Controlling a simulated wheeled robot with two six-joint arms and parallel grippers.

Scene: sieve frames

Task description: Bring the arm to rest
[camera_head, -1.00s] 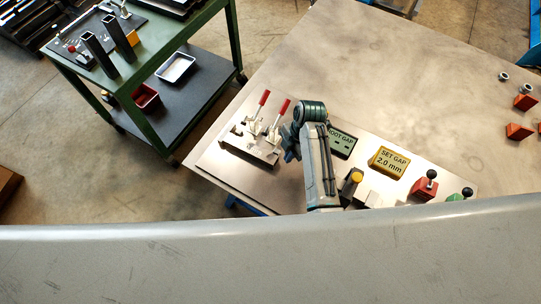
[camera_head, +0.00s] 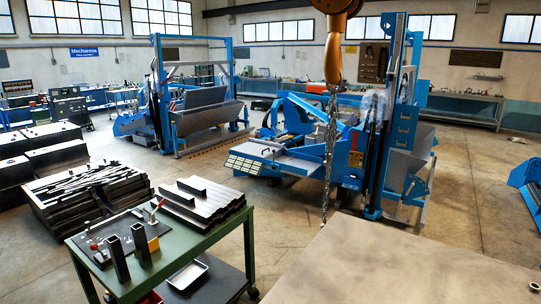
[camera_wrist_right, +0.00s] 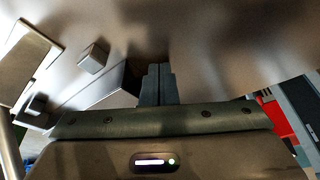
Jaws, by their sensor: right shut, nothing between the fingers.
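My right gripper (camera_wrist_right: 157,84) shows in the right wrist view. Its two dark fingers are closed together with nothing between them. They are above a blurred, brownish-grey metal surface (camera_wrist_right: 230,40), and I cannot tell how far above. Neither arm shows in the head view. My left gripper is in no current view.
In the right wrist view, a small grey block (camera_wrist_right: 93,57) and metal pieces lie left; something red (camera_wrist_right: 281,122) shows right. In the head view, a metal tabletop (camera_head: 390,265) is lower right, a green cart (camera_head: 205,238) lower left, and a hanging chain (camera_head: 328,150) between.

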